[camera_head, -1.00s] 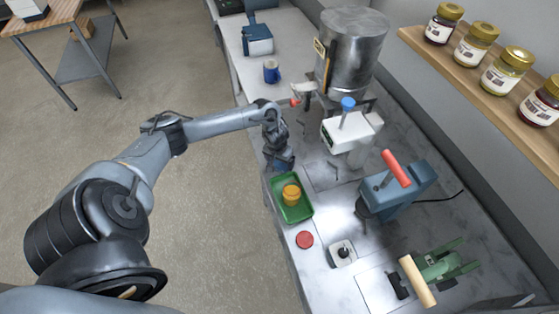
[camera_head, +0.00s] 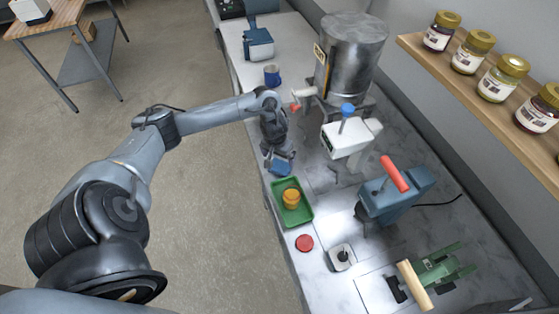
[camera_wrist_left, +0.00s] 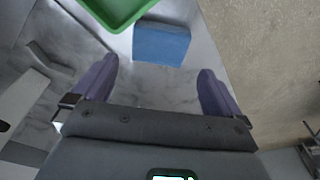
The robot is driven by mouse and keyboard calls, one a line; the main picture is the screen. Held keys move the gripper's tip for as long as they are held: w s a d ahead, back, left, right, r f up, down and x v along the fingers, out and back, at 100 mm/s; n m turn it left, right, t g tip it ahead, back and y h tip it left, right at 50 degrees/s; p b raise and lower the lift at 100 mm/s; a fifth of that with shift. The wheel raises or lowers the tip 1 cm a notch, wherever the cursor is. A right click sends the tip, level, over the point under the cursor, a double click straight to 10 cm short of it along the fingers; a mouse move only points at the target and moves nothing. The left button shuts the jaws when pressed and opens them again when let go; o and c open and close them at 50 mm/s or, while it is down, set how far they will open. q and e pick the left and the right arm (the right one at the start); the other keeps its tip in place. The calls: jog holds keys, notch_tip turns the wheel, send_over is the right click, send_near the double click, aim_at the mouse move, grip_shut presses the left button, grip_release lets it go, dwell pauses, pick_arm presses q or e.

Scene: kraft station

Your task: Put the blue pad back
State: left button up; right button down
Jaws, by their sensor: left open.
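The blue pad (camera_head: 281,167) lies on the grey worktop near its left edge, just beyond the far end of the green tray (camera_head: 306,216). In the left wrist view the pad (camera_wrist_left: 161,44) shows as a flat blue block beside the green tray (camera_wrist_left: 118,12), past my fingertips. My left gripper (camera_head: 272,151) is over the worktop close to the pad. In the left wrist view its two purple fingers (camera_wrist_left: 157,72) are wide apart with nothing between them. My right gripper is not in view.
An orange jar (camera_head: 291,198) stands in the green tray. A red disc (camera_head: 304,243) and a small black-knobbed item (camera_head: 342,256) lie nearer. A white device (camera_head: 345,138), steel drum (camera_head: 350,55) and blue press (camera_head: 400,190) stand to the right. A blue mug (camera_head: 271,75) stands behind.

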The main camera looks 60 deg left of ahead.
pick_arm(q)
jog(key=r, duration=0.3)
jog(key=r+p, duration=0.1)
jog(key=r, duration=0.1)
jog(key=shift+s+d, duration=0.2)
jog(key=shift+s, duration=0.1)
